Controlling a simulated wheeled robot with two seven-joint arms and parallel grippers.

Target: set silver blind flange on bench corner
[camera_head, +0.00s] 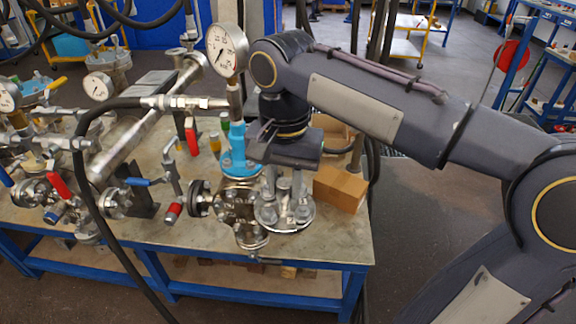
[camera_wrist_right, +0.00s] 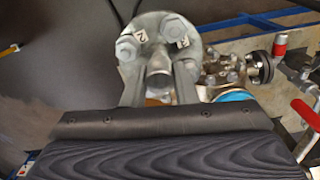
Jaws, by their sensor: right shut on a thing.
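The silver blind flange (camera_head: 284,217) is a round grey disc with bolts, near the front right corner of the bench (camera_head: 345,245). My right gripper (camera_head: 284,188) points down from above and is shut on the flange's raised middle part. In the right wrist view, the flange (camera_wrist_right: 188,54) shows bolt heads and small number tags, with the fingers of my right gripper (camera_wrist_right: 158,80) on either side of its central stub. I cannot tell whether the flange touches the bench. My left gripper is out of view.
A flanged vessel (camera_head: 236,208) with a blue neck (camera_head: 237,145) and a gauge (camera_head: 227,48) stands close left of the flange.

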